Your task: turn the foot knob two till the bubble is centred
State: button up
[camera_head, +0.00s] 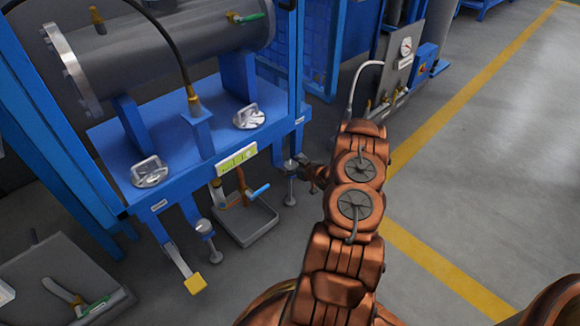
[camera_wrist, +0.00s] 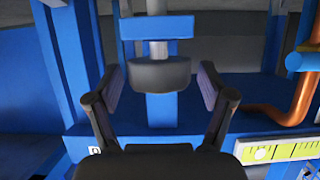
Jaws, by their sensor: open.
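A dark round foot knob (camera_wrist: 158,73) on a grey threaded stem sits between the fingertips of my gripper (camera_wrist: 160,84) in the wrist view. The fingers are spread, with a gap on each side of the knob. In the head view my gripper (camera_head: 304,166) is beside the right front foot (camera_head: 291,184) of the blue frame; the knob there is too small to make out clearly. The yellow-green bubble level (camera_wrist: 266,152) is at lower right in the wrist view, with a small round mark in its vial. It also shows on the frame's front edge in the head view (camera_head: 237,158).
The blue frame (camera_head: 110,145) carries a grey cylinder (camera_head: 170,50). Another foot (camera_head: 205,232) and a yellow-ended pedal (camera_head: 194,283) stand to the left. A grey tray (camera_head: 245,228) lies below the level. A copper pipe (camera_wrist: 293,112) is right of my gripper. Open floor lies right.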

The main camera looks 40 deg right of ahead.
jog(key=c, duration=1.2)
jog(key=shift+o, duration=0.2)
